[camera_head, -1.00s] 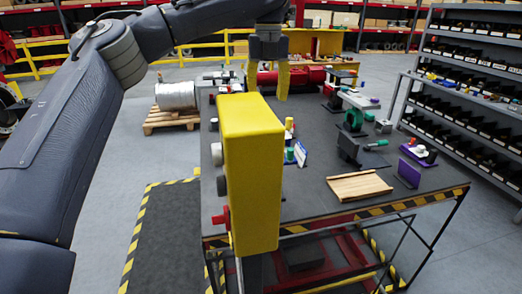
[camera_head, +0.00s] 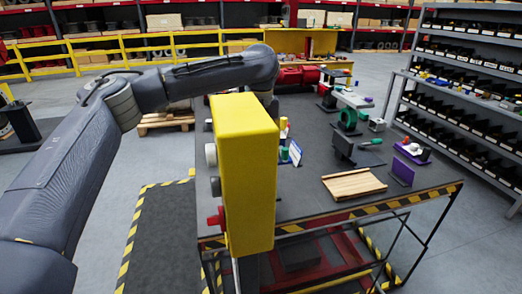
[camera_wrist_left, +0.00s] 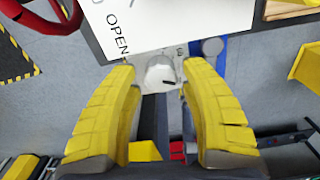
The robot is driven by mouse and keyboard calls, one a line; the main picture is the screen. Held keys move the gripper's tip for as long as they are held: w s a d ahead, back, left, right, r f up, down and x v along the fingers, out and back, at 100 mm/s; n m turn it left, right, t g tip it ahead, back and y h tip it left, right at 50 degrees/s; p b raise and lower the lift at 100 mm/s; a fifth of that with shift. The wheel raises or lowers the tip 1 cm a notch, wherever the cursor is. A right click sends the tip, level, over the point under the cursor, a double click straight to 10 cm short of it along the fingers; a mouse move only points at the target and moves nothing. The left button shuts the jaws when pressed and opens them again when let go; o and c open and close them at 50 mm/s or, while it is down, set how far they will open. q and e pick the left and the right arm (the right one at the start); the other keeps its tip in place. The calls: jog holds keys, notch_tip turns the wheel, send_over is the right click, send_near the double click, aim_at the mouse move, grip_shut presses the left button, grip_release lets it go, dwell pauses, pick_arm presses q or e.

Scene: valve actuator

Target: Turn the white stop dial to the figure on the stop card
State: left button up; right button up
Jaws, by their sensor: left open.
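In the left wrist view a round white dial (camera_wrist_left: 160,74) with a short dark mark sits on a light panel, between the fingertips of my left gripper (camera_wrist_left: 160,82). The yellow fingers stand open on either side, apart from the dial; contact is not visible. A white plate (camera_wrist_left: 150,22) reading "OPEN" lies just above the dial. In the head view my left forearm reaches behind a tall yellow box (camera_head: 248,175), which hides the gripper and the dial. A small white and blue card (camera_head: 294,153) stands on the table, its figure unreadable. My right gripper is out of view.
The yellow box carries a pale knob (camera_head: 211,155) and a red knob (camera_head: 217,218) on its left side. A wooden slatted board (camera_head: 353,184) lies at the table front.

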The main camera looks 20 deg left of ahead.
pick_arm(q)
jog(key=shift+f, duration=0.75)
grip_shut()
